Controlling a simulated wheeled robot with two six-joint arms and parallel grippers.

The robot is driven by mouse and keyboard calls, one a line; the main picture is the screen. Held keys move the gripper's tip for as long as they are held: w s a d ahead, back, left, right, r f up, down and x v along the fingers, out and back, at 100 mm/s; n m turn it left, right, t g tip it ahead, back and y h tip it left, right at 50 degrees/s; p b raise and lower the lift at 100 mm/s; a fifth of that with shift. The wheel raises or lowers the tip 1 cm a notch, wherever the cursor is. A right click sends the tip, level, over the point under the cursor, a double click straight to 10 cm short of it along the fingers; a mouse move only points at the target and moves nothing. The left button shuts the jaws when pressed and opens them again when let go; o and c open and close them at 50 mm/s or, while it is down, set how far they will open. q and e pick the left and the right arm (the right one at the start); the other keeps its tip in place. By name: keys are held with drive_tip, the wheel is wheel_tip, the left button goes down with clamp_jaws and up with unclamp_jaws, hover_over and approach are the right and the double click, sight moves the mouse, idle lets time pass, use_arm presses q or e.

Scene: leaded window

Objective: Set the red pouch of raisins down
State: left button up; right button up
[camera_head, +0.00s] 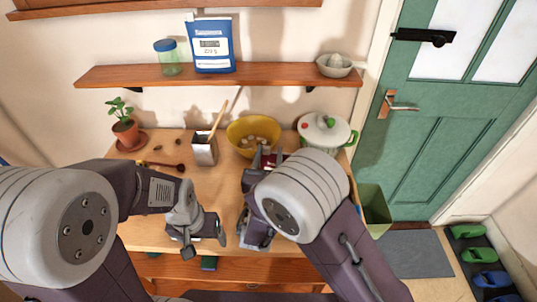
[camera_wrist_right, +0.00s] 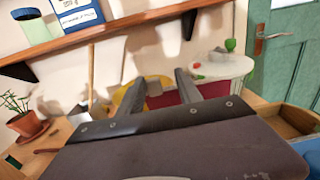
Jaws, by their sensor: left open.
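The red pouch (camera_head: 273,160) shows only in part in the head view, at my right gripper (camera_head: 268,156) and just in front of the yellow bowl. My right arm hides the rest. In the right wrist view the red pouch (camera_wrist_right: 215,90) shows between the fingers of my right gripper (camera_wrist_right: 160,77) and past the right one. Those fingers stand apart. Whether they press on the pouch, and whether it rests on the table, I cannot tell. My left gripper (camera_head: 205,240) is open and empty over the table's front edge.
The yellow bowl (camera_head: 253,124) with pale pieces and a white lidded pot (camera_head: 322,130) stand at the back of the wooden table (camera_head: 190,232). A utensil holder (camera_head: 204,150), a dark spoon (camera_head: 165,165) and a potted plant (camera_head: 126,130) are to the left. A shelf (camera_head: 280,75) runs above.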

use_arm(q)
drive_tip(key=shift+w+a+f, duration=0.1)
drive_tip(key=shift+w+a, duration=0.05)
drive_tip(key=shift+a, duration=0.15)
use_arm(e)
drive_tip(key=shift+w+a, duration=0.15)
drive_tip(key=shift+a, duration=0.2)
drive_tip(key=shift+a+f, duration=0.1)
use_arm(q)
drive_tip(key=shift+f, duration=0.1)
use_arm(e)
drive_tip(key=shift+s, duration=0.45)
use_arm(q)
drive_tip(key=shift+f+b, duration=0.75)
drive_tip(key=shift+b, duration=0.15)
drive_tip(key=shift+d, duration=0.1)
use_arm(e)
drive_tip(key=s, duration=1.1)
drive_tip(key=shift+a, duration=0.3)
